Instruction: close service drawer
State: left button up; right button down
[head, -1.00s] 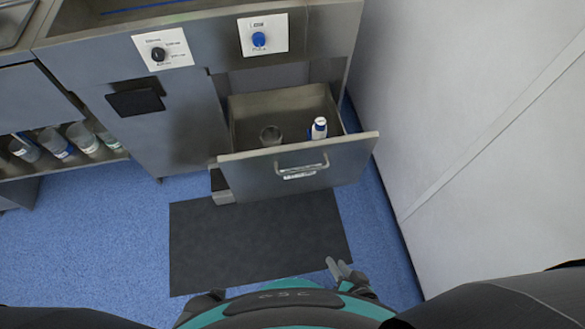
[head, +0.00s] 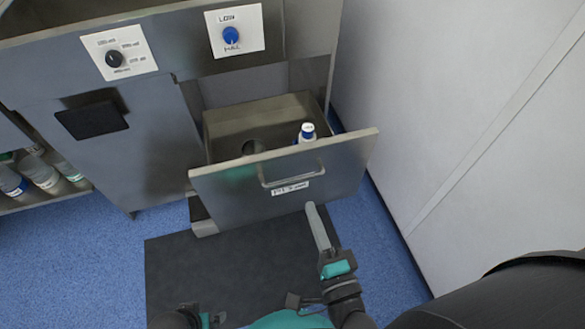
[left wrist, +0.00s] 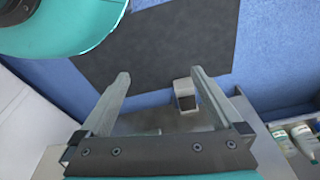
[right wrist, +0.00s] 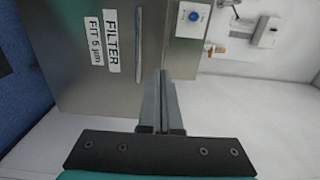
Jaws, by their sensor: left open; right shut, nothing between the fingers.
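The service drawer (head: 230,190) stands pulled out of the grey cabinet, its inside visible from above. Its front has a bar handle (head: 290,180) and a white label below it. My left gripper (left wrist: 160,78) is open and empty.
A dark mat (head: 200,265) lies on the blue floor before the drawer. A white wall (head: 450,120) rises close on the right. A small grey block (head: 204,220) sits under the drawer's left side. Bottles (head: 40,172) stand on a low shelf at left.

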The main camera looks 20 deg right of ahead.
jog(key=b, duration=0.2)
send_near(291, 156)
jog(key=w, duration=0.5)
pick_arm(q)
jog(key=shift+t, duration=0.5)
jog(key=shift+w+d+r+b, duration=0.1)
jog(key=shift+w+r, duration=0.4)
jog(key=shift+r, duration=0.35)
jog(key=shift+w+d+r+b, duration=0.1)
jog(key=shift+w+r, duration=0.35)
jog(key=shift+r, duration=0.4)
jog(key=shift+w+d+r+b, duration=0.1)
jog(key=shift+w+r, duration=0.4)
jog(key=shift+r, duration=0.35)
pick_arm(e)
jog(key=shift+w, duration=0.9)
jog(key=shift+w, duration=0.1)
